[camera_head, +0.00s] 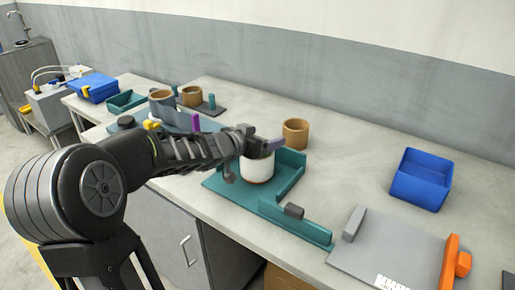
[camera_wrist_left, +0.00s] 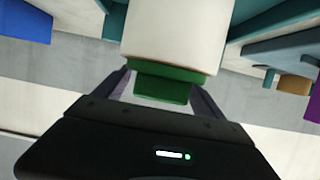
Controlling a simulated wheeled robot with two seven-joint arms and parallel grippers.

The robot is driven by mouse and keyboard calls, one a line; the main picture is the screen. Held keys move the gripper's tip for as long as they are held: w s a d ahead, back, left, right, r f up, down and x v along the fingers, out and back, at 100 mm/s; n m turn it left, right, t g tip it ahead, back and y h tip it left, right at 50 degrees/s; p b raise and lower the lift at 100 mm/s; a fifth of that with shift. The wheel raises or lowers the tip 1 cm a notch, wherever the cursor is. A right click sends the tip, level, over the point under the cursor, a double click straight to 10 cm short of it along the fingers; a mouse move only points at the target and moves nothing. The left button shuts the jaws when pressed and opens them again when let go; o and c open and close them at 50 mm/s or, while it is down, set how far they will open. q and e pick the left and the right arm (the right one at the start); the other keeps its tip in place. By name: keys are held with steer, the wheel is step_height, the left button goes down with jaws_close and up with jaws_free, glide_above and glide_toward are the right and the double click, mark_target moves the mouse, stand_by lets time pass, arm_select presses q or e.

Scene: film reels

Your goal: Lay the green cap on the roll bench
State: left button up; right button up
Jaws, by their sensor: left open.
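The green cap (camera_wrist_left: 162,86) shows in the left wrist view, on the end of a white roll (camera_wrist_left: 177,35). In the head view the white roll (camera_head: 257,169) stands upright in a teal walled stand (camera_head: 222,182), and the cap is hidden behind my gripper. My left gripper (camera_head: 262,147) is at the roll's top. In the left wrist view its open fingers (camera_wrist_left: 163,92) are on either side of the cap, with a gap visible at the left finger. I cannot tell for sure which surface is the roll bench. My right gripper is not in view.
A brown ring (camera_head: 295,133) stands just behind the roll. A blue bin (camera_head: 421,180) and a grey board (camera_head: 385,250) with an orange handle (camera_head: 450,262) are at the right. More brown rings (camera_head: 190,96) stand at the back left. The tabletop between ring and bin is clear.

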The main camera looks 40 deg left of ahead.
arm_select(q)
steer(key=shift+c, duration=0.3)
steer(key=c, duration=1.5)
step_height(320, 180, up, 10)
steer(key=p, duration=0.7)
steer(key=shift+r, duration=0.1)
steer(key=shift+c, duration=0.2)
